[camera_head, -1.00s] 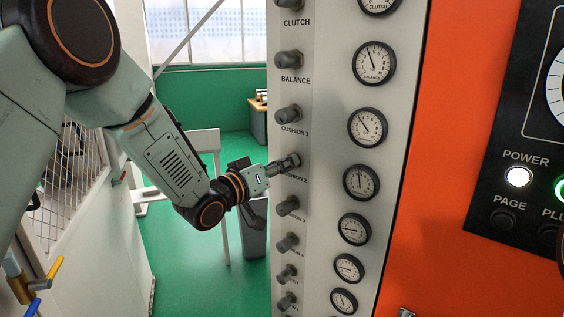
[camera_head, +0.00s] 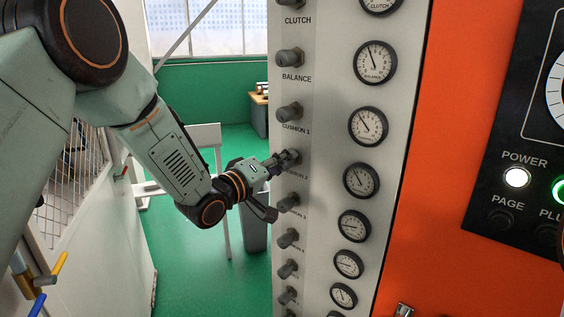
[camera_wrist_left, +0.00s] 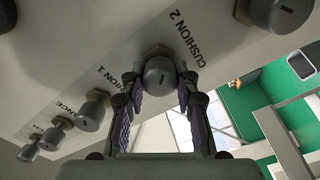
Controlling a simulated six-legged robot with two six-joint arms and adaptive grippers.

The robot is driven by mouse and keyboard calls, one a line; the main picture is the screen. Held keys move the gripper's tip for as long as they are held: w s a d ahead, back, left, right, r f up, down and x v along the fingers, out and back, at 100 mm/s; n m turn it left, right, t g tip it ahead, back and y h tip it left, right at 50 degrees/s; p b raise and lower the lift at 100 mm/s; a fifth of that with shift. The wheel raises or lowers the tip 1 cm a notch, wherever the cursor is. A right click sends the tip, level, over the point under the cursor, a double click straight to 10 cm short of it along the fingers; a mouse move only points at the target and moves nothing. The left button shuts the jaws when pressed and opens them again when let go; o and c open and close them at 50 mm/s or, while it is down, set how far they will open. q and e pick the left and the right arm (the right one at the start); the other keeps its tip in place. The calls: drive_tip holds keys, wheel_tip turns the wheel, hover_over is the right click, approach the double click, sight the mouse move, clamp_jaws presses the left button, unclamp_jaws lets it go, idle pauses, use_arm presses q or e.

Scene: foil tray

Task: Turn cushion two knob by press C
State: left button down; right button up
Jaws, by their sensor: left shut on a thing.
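The cushion 2 knob (camera_head: 292,157) is a dark grey round knob on the light panel, below the cushion 1 knob (camera_head: 289,112). My left gripper (camera_head: 278,163) is shut on it, coming in from the left. In the left wrist view the knob (camera_wrist_left: 160,72) sits between the two fingertips, beside the label CUSHION 2. The cushion 2 gauge (camera_head: 361,180) has its needle pointing up and to the left. In the head view the fingers partly hide the knob. My right gripper is not in view.
The balance knob (camera_head: 289,58) is higher up, and the cushion 3 knob (camera_head: 289,202) is close below my gripper. An orange panel (camera_head: 440,170) stands to the right of the gauges. A white-topped side wall (camera_head: 100,240) is at the lower left, with green floor between.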

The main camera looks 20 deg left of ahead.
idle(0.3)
use_arm(q)
drive_tip(key=c, duration=1)
unclamp_jaws()
drive_tip(key=v, duration=1.2)
drive_tip(key=shift+s, duration=0.1)
idle(1.4)
